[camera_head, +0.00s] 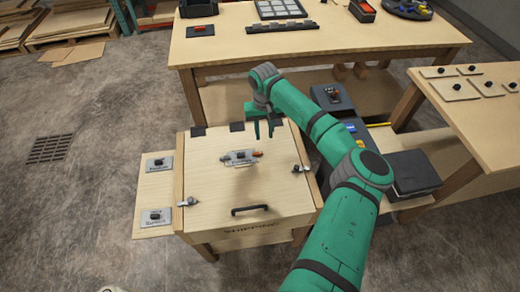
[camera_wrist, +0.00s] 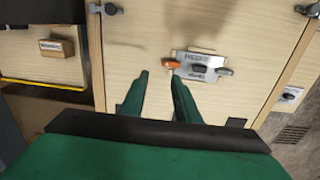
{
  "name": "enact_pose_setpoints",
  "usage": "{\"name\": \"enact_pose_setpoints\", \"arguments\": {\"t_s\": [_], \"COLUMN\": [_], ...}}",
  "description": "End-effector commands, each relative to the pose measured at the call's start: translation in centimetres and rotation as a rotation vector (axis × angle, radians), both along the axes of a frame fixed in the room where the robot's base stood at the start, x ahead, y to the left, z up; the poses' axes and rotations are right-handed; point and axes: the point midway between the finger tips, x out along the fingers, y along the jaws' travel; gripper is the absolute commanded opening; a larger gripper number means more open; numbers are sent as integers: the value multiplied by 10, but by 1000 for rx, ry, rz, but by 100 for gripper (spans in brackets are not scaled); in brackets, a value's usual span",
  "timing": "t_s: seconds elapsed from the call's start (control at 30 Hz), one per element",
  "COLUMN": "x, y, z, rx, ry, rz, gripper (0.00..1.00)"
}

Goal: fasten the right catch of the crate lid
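The wooden crate lid (camera_head: 225,190) lies closed on the crate, with a dark handle (camera_head: 250,210) near its front edge. The right catch (camera_head: 300,169) is a small metal piece with a dark knob at the lid's right edge; it also shows at the top of the wrist view (camera_wrist: 107,8). I cannot tell its exact setting. The left catch (camera_head: 187,201) sits at the left edge. My gripper (camera_head: 263,137) is above the rear of the lid, behind and left of the right catch, clear of it. In the wrist view its fingers (camera_wrist: 160,76) are apart with nothing between them.
A metal plate with an orange-tipped lever (camera_head: 240,157) sits mid-lid, close to my fingers. Dark hinges line the lid's rear edge. A side board with two switch plates (camera_head: 158,165) is at left. Dark boxes (camera_head: 410,172) stand right of the crate. A workbench (camera_head: 330,45) is behind.

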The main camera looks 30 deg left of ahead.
Motion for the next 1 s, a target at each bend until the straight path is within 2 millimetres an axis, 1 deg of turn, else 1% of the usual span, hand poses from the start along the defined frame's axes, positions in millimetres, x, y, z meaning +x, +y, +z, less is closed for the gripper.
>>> {"name": "enact_pose_setpoints", "arguments": {"t_s": [0.1,0.23,0.87,1.0], "x": [0,0,0,0], "y": [0,0,0,0], "z": [7,12,12,17], "rx": [1,1,0,1], "ry": [0,-1,0,-1], "rz": [0,0,-1,0], "gripper": [29,29,29,29]}}
